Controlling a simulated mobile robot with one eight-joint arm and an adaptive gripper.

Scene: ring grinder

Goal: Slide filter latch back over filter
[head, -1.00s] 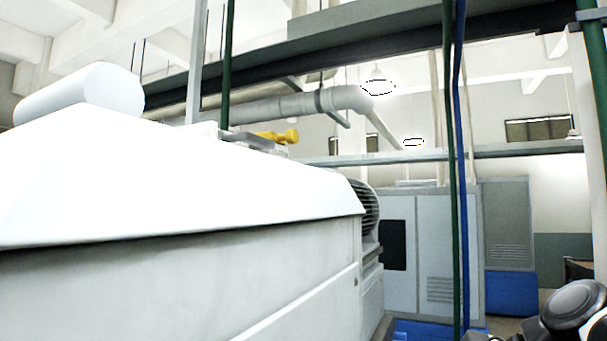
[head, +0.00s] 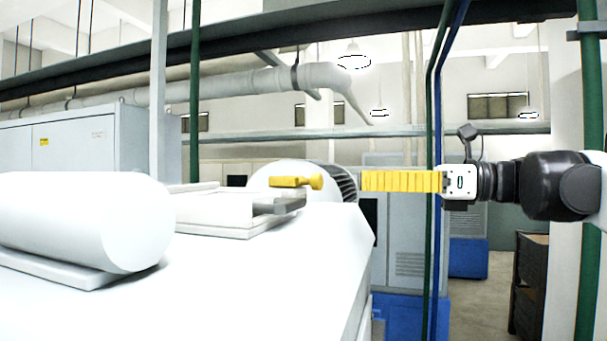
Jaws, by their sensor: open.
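A yellow latch handle (head: 295,182) stands out at the right end of a low flat white housing (head: 215,210) on top of the white machine. A grey bar (head: 289,203) sits just under the handle. I cannot tell which part is the filter. My gripper (head: 367,181) comes in from the right, with long yellow ribbed fingers pointing left at about handle height. It is open and empty. A gap shows in the picture between its fingertips and the handle. The fingers are seen side-on, and their depth relative to the handle is unclear.
A large white cylinder (head: 85,221) lies on the machine top (head: 250,270) at left. A ribbed motor (head: 343,183) stands behind the handle. Green and blue vertical pipes (head: 432,270) pass close to my gripper in the picture. Open floor lies at lower right.

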